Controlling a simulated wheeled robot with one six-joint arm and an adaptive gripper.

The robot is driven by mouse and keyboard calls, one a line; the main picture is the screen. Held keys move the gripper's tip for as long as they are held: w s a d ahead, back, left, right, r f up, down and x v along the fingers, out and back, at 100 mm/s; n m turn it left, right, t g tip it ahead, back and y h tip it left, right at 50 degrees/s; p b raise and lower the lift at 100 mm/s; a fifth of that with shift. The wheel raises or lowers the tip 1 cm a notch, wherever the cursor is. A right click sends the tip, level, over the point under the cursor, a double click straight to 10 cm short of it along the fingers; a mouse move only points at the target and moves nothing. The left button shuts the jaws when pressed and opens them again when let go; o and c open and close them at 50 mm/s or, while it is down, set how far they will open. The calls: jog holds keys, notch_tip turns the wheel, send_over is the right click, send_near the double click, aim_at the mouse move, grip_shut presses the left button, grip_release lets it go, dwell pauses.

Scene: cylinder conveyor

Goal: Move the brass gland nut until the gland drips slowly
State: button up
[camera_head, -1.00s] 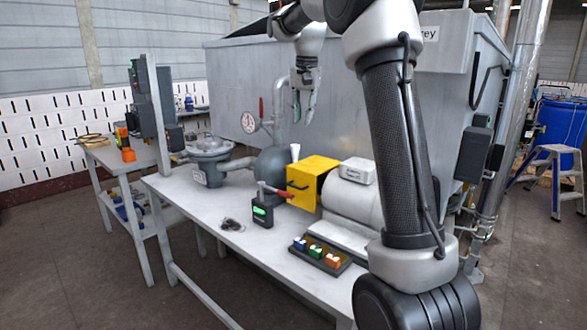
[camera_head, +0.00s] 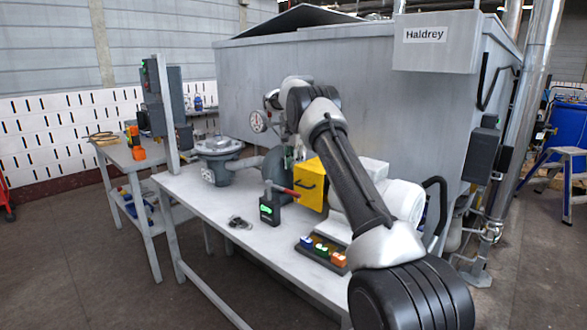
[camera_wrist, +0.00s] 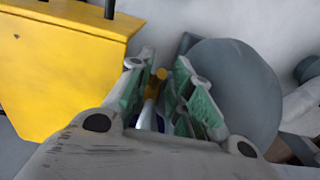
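In the wrist view a small brass-coloured piece (camera_wrist: 160,74), seemingly the gland nut, shows between the fingertips, with a narrow shaft-like part below it. My gripper (camera_wrist: 163,72) has green-padded fingers spread on either side of it, with a gap visible at the right finger. I cannot tell whether the left finger touches it. No drip can be made out. In the head view my gripper (camera_head: 292,156) is lowered between the pump casing and the yellow guard, small and partly covered by my arm; the nut is hidden there.
The yellow guard (camera_wrist: 60,65) is close at left and the round grey pump casing (camera_wrist: 232,95) close at right. A pressure gauge (camera_head: 258,122) is behind.

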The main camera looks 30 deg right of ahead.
jog(key=shift+f, duration=0.9)
grip_shut()
jog(key=shift+s+a+f+h, duration=0.15)
jog(key=shift+a+f+h, duration=0.1)
jog(key=shift+h, duration=0.25)
jog(key=shift+a+f+t+h, duration=0.2)
jog(key=shift+f+t+h, duration=0.3)
jog(key=shift+h, duration=0.3)
grip_release()
